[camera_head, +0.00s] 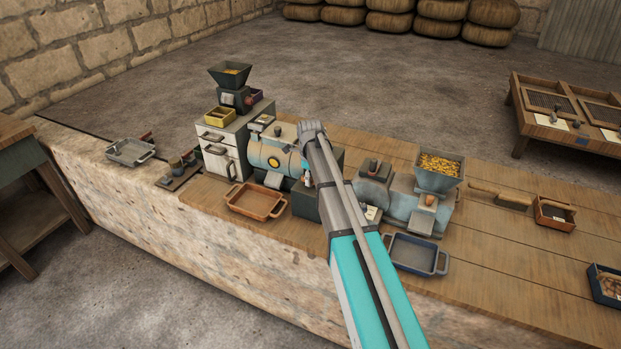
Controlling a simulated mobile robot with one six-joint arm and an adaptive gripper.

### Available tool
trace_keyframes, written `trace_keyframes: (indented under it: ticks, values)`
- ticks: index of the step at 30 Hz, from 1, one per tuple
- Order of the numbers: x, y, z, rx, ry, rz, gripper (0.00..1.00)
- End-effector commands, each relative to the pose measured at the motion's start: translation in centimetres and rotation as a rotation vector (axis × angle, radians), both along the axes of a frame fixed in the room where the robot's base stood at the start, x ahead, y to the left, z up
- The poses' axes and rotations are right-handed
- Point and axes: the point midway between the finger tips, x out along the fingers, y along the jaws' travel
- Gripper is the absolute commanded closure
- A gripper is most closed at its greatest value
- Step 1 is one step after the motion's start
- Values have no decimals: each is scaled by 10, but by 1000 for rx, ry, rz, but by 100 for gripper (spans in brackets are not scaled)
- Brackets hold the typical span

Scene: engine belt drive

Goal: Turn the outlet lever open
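A blue-grey machine (398,200) stands on the bench right of my arm, with a hopper of yellow grain (440,165) on top. A small brown knob or handle (430,200) sits on its front, above a blue tray (417,254). A light-blue rounded machine (275,155) stands left of my arm, behind a brown tray (256,201). I cannot tell which part is the outlet lever or how it is set. My arm's grey far end, seemingly my gripper (312,130), is raised over the gap between the machines. Its fingers cannot be made out, and my arm hides what lies behind it.
A white cabinet (222,146) carries a dark hopper machine (232,88) at left. A metal tray (130,151) lies further left. A brush (500,196) and small boxes (554,213) lie at right. The right bench has clear boards between them.

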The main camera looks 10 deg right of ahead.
Motion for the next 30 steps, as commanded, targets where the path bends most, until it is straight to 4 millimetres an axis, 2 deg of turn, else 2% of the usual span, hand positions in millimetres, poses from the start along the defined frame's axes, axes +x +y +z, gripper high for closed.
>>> trace_keyframes:
  ticks: [1,2,19,30]
  values:
    - [0,0,0,0,-1,1,42]
    - [1,0,0,0,-1,1,37]
    - [3,1,0,2,-5,28,37]
    - [3,1,0,3,-6,201,37]
